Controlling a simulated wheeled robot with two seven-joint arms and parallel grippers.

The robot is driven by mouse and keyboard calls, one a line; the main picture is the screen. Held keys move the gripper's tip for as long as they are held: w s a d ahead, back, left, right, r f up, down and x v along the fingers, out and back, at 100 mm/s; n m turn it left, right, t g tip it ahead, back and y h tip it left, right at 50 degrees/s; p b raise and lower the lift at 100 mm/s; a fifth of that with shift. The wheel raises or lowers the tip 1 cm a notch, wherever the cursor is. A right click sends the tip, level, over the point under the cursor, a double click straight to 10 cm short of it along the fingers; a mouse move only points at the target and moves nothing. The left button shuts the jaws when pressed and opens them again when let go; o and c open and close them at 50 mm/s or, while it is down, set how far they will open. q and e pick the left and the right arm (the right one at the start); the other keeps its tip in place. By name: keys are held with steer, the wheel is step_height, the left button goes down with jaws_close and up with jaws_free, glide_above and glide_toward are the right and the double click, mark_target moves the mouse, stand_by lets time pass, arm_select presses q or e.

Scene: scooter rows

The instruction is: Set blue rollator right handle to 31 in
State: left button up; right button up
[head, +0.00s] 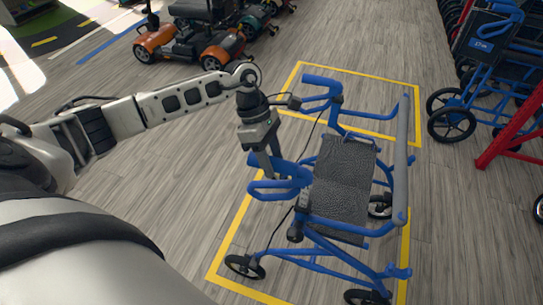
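The blue rollator (345,185) stands upright on the floor, with a dark mesh seat, a grey padded bar on its right side and small black wheels. Its near handle (296,171) has a blue grip with a blue brake loop below it. Its far handle (320,81) is at the upper left of the frame and is free. My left gripper (270,174) points down at the near handle, with its fingers overlapping the grip. I cannot tell whether they are closed on it. The gripper hides part of the grip. My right gripper is out of view.
Yellow floor tape (300,66) marks a box around the rollator. A blue wheeled chair (484,60) and a red frame (512,128) stand at the right. The grey floor left of the rollator is clear.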

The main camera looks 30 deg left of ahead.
mark_target(272, 183)
arm_select(q)
jaws_close()
step_height(272, 183, down, 7)
steer(key=b, duration=0.7)
steer(key=shift+f, duration=0.1)
steer(key=shift+f+b, duration=0.4)
steer(key=shift+f, duration=0.1)
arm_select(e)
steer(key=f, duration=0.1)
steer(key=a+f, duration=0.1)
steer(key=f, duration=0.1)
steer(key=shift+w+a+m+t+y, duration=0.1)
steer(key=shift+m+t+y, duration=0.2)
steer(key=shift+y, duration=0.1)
arm_select(q)
steer(key=shift+s, duration=0.1)
steer(key=shift+o, duration=1.5)
jaws_free()
steer(key=shift+r, duration=0.1)
